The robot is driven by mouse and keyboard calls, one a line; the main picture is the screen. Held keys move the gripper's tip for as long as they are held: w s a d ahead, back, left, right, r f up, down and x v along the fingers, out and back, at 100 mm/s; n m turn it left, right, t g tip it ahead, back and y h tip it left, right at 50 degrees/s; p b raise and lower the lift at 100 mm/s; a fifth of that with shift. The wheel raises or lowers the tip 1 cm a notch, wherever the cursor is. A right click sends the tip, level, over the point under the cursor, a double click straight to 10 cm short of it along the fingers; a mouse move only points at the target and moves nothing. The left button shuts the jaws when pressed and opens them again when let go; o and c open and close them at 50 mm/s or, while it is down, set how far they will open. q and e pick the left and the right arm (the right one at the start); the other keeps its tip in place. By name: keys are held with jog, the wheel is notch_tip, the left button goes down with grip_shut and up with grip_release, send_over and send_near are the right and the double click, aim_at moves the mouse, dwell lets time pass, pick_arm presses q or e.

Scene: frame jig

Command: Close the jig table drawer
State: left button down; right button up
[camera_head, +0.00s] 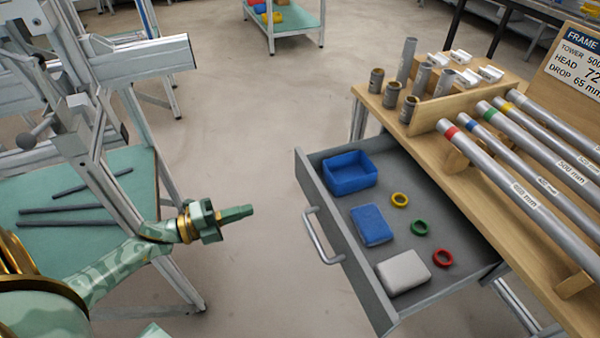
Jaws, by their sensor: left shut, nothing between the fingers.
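The grey jig table drawer (308,180) stands pulled out from under the wooden jig table (520,245), to the right of the view. Its bar handle (320,238) is on the front panel, facing left. Inside lie a blue bin (350,173), a blue block (371,226), a pale grey block (403,271), and yellow (400,199), green (419,228) and red (442,258) rings. My left gripper (248,211) is shut and empty, pointing right, in the air left of the handle and apart from it. My right gripper is not in view.
Labelled metal tubes (520,185) and short sockets (392,95) sit on the table top. A frame stand (135,215) and a green-topped bench (70,215) with dark rods are at left. Bare floor (240,130) lies between bench and drawer. A cart (292,18) stands at the back.

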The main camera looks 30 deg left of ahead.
pick_arm(q)
jog(key=b, duration=0.2)
send_near(310, 191)
jog(key=x, duration=0.5)
jog(key=shift+w+d+f, duration=0.1)
jog(key=shift+w+f, duration=0.05)
jog(key=shift+w, duration=0.1)
jog(key=shift+w+d+b, duration=0.3)
jog(key=shift+w+d, duration=0.05)
jog(key=shift+w, duration=0.1)
jog(key=shift+w+d, duration=0.1)
